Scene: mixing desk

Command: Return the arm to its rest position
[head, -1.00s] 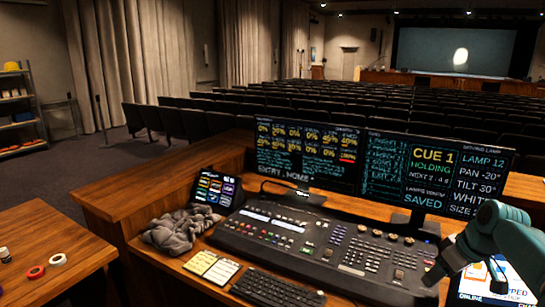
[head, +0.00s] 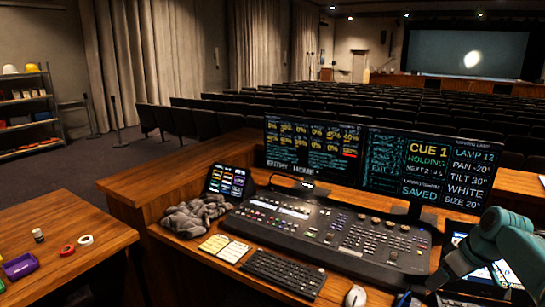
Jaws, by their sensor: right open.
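My right arm, teal, comes in at the lower right. Its dark right gripper (head: 438,282) is open and empty, low over the right end of the desk. It is in front of a lit tablet-like screen (head: 504,276), which the arm partly hides. The mixing desk (head: 330,232), with its faders and knobs, lies to the left of the gripper. A white mouse (head: 355,296) is on the wood left of the gripper. My left gripper is not in view.
Two monitors (head: 313,147) (head: 434,168) stand behind the mixing desk. A side table (head: 60,215) holds tape rolls. Seat rows fill the hall.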

